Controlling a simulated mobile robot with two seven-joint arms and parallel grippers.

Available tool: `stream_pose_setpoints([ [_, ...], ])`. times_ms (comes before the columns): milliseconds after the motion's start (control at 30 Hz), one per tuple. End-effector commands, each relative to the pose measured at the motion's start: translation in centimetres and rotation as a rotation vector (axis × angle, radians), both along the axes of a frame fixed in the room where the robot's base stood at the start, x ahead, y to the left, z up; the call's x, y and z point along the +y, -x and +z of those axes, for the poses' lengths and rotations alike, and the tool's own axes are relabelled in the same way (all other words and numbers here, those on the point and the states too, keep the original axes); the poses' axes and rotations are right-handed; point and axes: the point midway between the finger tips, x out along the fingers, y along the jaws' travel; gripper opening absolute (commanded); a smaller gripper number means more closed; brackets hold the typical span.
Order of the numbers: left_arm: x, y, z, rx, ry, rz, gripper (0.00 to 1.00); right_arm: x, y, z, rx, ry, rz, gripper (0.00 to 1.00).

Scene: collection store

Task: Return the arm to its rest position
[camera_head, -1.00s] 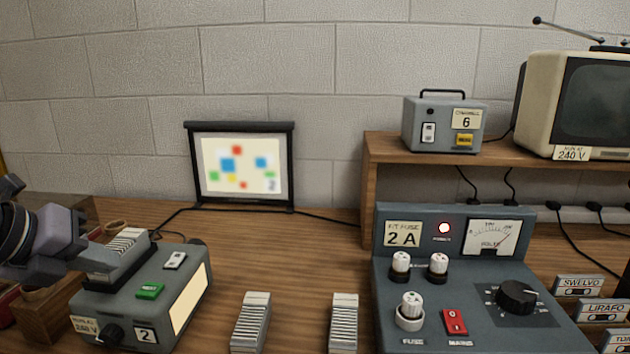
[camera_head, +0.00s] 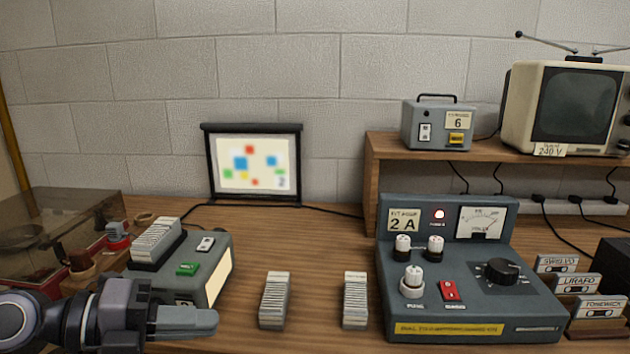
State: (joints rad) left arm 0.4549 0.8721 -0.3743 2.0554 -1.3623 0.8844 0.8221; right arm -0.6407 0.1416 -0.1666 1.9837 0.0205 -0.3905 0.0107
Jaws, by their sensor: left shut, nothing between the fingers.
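My left gripper (camera_head: 186,321) reaches in from the lower left, low in front of the grey slide projector (camera_head: 216,268). Its fingers are together, point right and hold nothing. It hides part of the projector's front. The projector has a green switch, a white switch, a lit side panel and a stack of slides (camera_head: 157,241) on top. My right gripper is not in view.
Two slide stacks (camera_head: 275,301) (camera_head: 355,300) stand on the wooden bench. Right of them is a grey power unit (camera_head: 470,316). Cassettes (camera_head: 600,308), a shelf (camera_head: 440,147) with a television (camera_head: 566,105), a small screen (camera_head: 252,190) and a clear case (camera_head: 60,215) surround them.

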Motion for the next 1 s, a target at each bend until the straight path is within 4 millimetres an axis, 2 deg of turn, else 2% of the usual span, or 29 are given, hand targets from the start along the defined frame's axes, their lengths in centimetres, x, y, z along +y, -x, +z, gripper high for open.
stream_pose_setpoints([
  [67,-1.7,0.6,0.0,0.065,0.213,0.006,0.00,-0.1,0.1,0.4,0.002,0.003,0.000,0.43],
  [167,-2.3,0.5,0.0,0.145,0.461,0.075,0.00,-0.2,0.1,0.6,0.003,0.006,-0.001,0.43],
  [267,-1.5,-0.2,-1.0,0.243,0.682,0.203,0.00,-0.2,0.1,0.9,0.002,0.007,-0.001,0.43],
  [367,0.0,-1.0,-3.5,0.361,0.867,0.383,0.00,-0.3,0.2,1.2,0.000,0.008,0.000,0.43],
  [467,2.0,-1.1,-7.7,0.504,1.006,0.599,0.00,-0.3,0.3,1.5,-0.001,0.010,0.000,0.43],
  [567,3.9,0.0,-13.3,0.673,1.094,0.841,0.00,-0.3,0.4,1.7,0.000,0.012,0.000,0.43],
  [700,5.5,4.3,-21.9,0.936,1.128,1.171,0.00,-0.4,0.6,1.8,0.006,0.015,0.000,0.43],
  [800,5.7,8.0,-26.6,1.098,1.107,1.341,0.00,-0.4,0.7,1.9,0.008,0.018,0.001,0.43],
  [900,5.4,11.1,-29.5,1.216,1.080,1.448,0.00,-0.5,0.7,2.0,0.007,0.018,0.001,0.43],
  [1000,5.2,12.9,-30.9,1.284,1.062,1.504,0.00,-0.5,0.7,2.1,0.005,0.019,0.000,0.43],
])
